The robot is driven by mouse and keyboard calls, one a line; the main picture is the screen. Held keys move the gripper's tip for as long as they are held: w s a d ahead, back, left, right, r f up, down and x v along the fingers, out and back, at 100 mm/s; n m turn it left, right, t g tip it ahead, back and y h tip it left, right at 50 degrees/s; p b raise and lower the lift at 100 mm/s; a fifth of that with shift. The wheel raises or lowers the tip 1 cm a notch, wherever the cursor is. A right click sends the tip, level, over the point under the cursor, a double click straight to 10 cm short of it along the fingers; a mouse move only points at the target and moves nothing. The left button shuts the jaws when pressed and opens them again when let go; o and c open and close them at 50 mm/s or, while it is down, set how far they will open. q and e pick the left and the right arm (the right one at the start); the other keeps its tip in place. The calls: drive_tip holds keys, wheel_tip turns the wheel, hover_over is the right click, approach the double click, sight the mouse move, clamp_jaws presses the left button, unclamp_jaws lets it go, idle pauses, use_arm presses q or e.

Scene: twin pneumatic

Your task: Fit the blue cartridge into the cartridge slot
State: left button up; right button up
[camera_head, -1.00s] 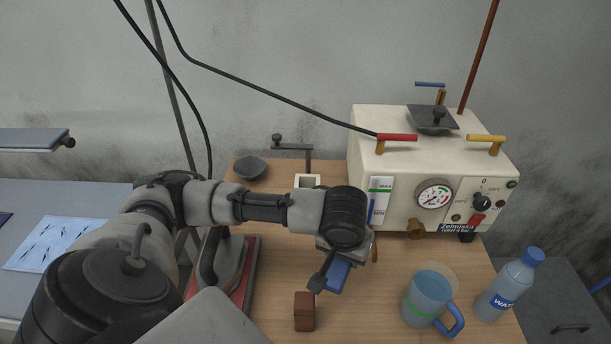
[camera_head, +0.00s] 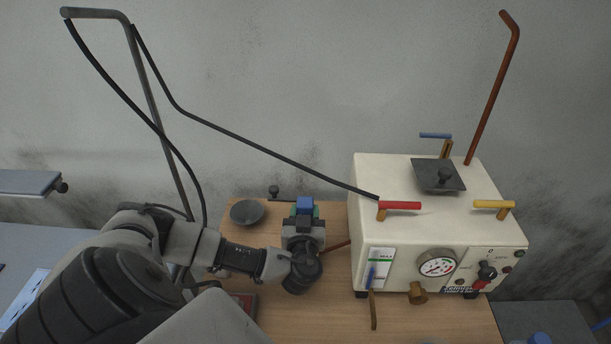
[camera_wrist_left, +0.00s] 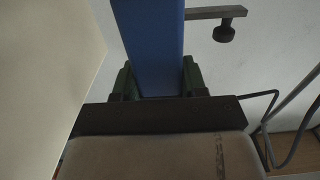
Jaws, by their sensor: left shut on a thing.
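My left gripper (camera_head: 304,214) is shut on the blue cartridge (camera_head: 304,203), near the back edge of the wooden table. In the left wrist view the cartridge (camera_wrist_left: 153,45) stands between the two dark green fingers (camera_wrist_left: 158,80) and runs out past the top of the picture. A pale holder, likely the cartridge slot, showed in this area earlier; my gripper now hides it in the head view. I cannot tell whether the cartridge touches it. My right gripper is not in view.
A cream machine (camera_head: 435,225) with a gauge (camera_head: 437,264) and coloured levers stands to the right of my gripper. A dark bowl (camera_head: 247,212) lies to the left. A black crank knob (camera_head: 274,190) stands close behind; it also shows in the wrist view (camera_wrist_left: 224,31).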

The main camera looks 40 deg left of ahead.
use_arm(q)
wheel_tip(320, 180, down, 6)
drive_tip(key=shift+f+p, duration=0.25)
drive_tip(key=shift+p, duration=0.25)
drive_tip(key=shift+f, duration=0.2)
drive_tip(key=shift+d, duration=0.1)
drive_tip(key=shift+f, duration=0.2)
drive_tip(key=o, duration=1.1)
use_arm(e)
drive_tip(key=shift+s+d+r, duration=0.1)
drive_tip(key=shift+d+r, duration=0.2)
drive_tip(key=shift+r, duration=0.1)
use_arm(q)
drive_tip(key=shift+r, duration=0.1)
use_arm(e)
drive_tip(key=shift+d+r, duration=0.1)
